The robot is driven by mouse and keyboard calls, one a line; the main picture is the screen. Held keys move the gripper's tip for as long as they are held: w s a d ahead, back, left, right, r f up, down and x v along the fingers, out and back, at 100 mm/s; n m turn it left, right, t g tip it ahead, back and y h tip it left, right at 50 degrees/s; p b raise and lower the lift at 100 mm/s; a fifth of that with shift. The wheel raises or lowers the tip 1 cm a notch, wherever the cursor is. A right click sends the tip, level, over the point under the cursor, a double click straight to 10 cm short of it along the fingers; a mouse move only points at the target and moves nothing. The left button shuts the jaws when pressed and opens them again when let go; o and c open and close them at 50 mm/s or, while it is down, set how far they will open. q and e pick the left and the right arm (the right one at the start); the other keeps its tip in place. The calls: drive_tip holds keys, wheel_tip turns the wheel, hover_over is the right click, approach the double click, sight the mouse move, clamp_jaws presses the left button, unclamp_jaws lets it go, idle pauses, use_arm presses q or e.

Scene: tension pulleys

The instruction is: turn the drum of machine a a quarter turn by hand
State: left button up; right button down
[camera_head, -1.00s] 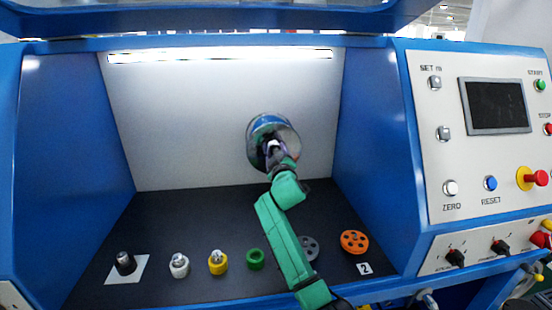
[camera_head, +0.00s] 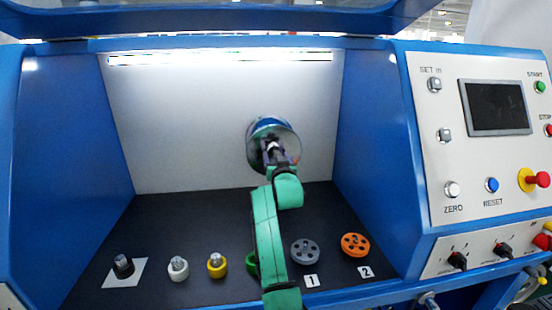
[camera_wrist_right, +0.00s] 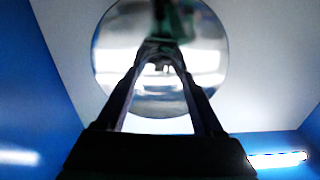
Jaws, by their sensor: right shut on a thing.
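The drum of machine a (camera_head: 285,135) is a shiny, mirror-like disc on the white back wall of the blue cabinet. In the right wrist view its round face (camera_wrist_right: 115,75) fills the upper middle and reflects its surroundings. My right gripper (camera_head: 271,148) is in front of the drum, its fingers drawn together at the drum's face. It also shows in the wrist view (camera_wrist_right: 161,62), shut on a part of the drum near the middle. The held part is mostly hidden by the fingertips. My left gripper is not in view.
On the dark floor are a black piece (camera_head: 123,266) on a white square, a white piece (camera_head: 178,269), a yellow piece (camera_head: 217,266), a partly hidden green ring (camera_head: 251,262), a grey wheel (camera_head: 305,251) and an orange wheel (camera_head: 355,244). A control panel (camera_head: 448,110) stands right.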

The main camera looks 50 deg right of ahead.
drive_tip(key=shift+f+m, duration=0.2)
drive_tip(key=shift+m, duration=0.4)
unclamp_jaws()
drive_tip(key=shift+r, duration=0.1)
drive_tip(key=b+v, duration=0.3)
drive_tip(key=v, duration=1.1)
drive_tip(key=shift+s+a, duration=0.2)
drive_tip(key=shift+a, duration=0.1)
